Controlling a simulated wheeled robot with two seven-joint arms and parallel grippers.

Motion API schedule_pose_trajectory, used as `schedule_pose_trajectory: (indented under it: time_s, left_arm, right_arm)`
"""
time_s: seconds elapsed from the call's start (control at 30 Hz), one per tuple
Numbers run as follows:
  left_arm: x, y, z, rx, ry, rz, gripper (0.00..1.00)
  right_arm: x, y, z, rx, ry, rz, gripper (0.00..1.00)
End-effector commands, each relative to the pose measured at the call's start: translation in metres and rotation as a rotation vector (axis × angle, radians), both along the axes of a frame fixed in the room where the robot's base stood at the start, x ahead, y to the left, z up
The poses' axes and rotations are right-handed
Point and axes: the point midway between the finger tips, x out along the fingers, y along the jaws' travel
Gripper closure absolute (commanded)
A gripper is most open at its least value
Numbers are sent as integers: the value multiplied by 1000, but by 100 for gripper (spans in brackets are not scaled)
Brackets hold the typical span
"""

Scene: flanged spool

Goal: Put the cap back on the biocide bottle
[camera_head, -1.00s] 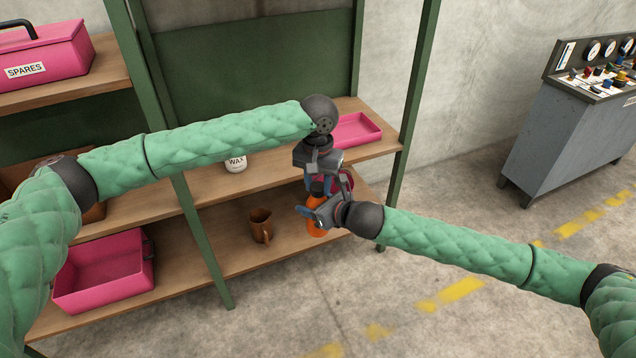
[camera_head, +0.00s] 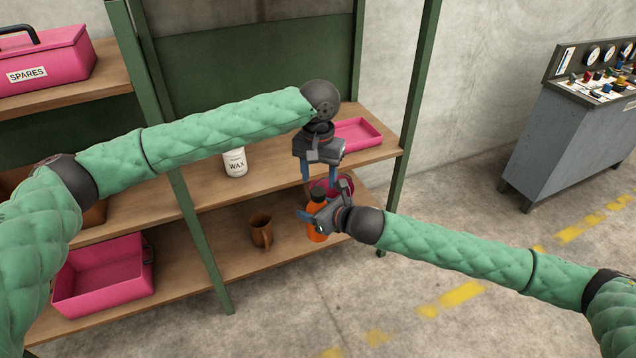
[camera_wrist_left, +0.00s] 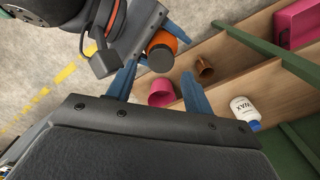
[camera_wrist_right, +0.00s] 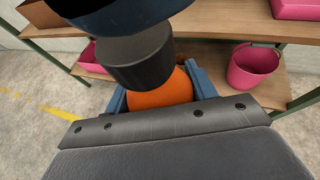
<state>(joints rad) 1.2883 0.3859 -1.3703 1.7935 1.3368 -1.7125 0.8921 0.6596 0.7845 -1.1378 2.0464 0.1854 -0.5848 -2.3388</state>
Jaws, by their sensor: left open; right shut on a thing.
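The orange biocide bottle (camera_head: 318,232) is upright in my right gripper (camera_head: 316,216), which is shut around its body in front of the shelf. The black cap (camera_head: 317,195) sits on top of the bottle. In the right wrist view the cap (camera_wrist_right: 141,62) rests against the orange shoulder (camera_wrist_right: 160,93); whether it is fully seated I cannot tell. My left gripper (camera_head: 319,173) is open and empty, fingers pointing down just above the cap. In the left wrist view the cap (camera_wrist_left: 161,58) shows between the open fingers, beyond their tips. The bottle's neck is hidden.
A white WAX jar (camera_head: 235,163) and a pink tray (camera_head: 357,133) stand on the middle shelf. A brown mug (camera_head: 261,230), a pink bin (camera_head: 103,274) and a pink bucket (camera_wrist_right: 252,68) are on the lower shelf. A green shelf post (camera_head: 400,130) stands right of the grippers.

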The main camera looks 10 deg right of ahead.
Motion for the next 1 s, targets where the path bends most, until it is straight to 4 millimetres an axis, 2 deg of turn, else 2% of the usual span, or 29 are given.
schedule_pose_trajectory:
  time_s: [0.23, 0.27, 0.33, 0.6, 1.0]
  left_arm:
    - [0, 0, 2, -1, 0, 0, 45]
    - [0, 0, 2, -1, 0, 0, 53]
    - [0, 0, 4, 0, -1, 0, 57]
    - [1, 1, 36, 1, -2, 0, 57]
    - [0, 1, 31, 3, 1, 1, 57]
  right_arm:
    - [0, 0, 0, 0, 0, 0, 100]
    - [0, 0, 0, 0, 0, 0, 100]
    - [0, 0, 0, 0, 0, 0, 100]
    - [0, 0, 0, 0, -1, -1, 100]
    - [1, 0, 1, 0, -1, -1, 100]
